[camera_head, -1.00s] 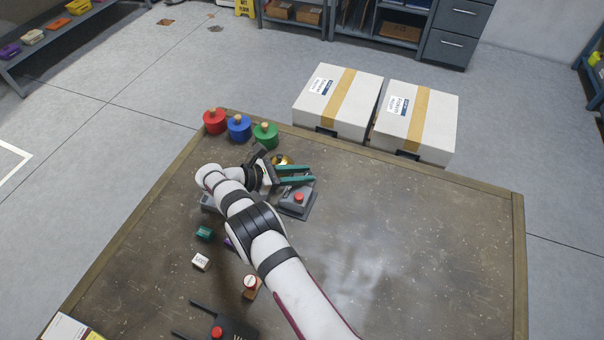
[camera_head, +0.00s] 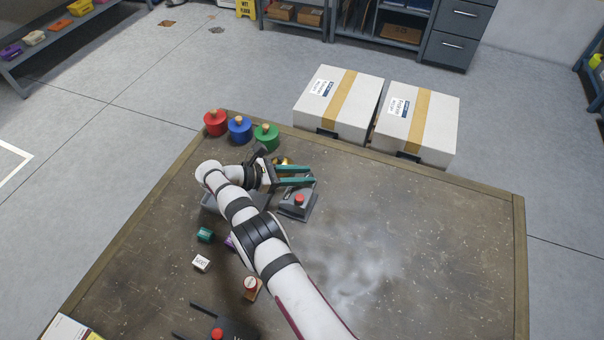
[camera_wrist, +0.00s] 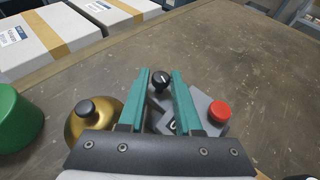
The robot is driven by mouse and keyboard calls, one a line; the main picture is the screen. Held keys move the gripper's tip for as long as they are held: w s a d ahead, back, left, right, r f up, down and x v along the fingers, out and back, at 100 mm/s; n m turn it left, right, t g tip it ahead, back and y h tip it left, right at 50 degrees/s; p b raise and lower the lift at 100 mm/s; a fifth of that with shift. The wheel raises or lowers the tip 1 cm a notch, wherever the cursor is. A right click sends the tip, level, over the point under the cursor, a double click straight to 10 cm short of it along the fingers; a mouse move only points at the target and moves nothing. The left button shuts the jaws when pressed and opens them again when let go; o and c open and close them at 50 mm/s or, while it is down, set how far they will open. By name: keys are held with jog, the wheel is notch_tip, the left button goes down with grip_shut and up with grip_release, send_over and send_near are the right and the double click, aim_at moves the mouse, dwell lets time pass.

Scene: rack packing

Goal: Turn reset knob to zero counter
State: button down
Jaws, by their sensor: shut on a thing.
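The grey counter (camera_head: 299,208) stands on the workbench. A red button (camera_head: 299,199) sits on it, and the button also shows in the wrist view (camera_wrist: 219,111). The black reset knob (camera_wrist: 160,80) with a pale pointer mark lies between my teal fingertips. My gripper (camera_wrist: 161,74) is shut on the knob. In the head view my gripper (camera_head: 313,175) reaches over the counter's far end and the knob cannot be made out. The counter's digits are mostly hidden by my fingers in the wrist view.
A brass bell (camera_wrist: 95,122) with a black top stands close left of my fingers. Red (camera_head: 216,122), blue (camera_head: 240,128) and green (camera_head: 266,136) knobbed weights line the far left edge. Two white boxes (camera_head: 338,100) stand beyond. The bench's right side is clear.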

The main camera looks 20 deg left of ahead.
jog(key=shift+a+r+m, duration=0.1)
jog(key=shift+r+m, duration=0.1)
jog(key=shift+m, duration=0.2)
dwell(0.7)
jog(key=c, duration=1)
grip_release()
jog(key=o, duration=0.3)
jog(key=shift+f+g, duration=0.15)
jog(key=shift+g, duration=0.15)
jog(key=shift+o, duration=0.2)
jog(key=r, duration=0.2)
jog(key=d+r, duration=0.1)
jog(key=r, duration=0.2)
jog(key=d+r, duration=0.6)
jog(key=d, duration=0.5)
jog(key=shift+w, duration=0.25)
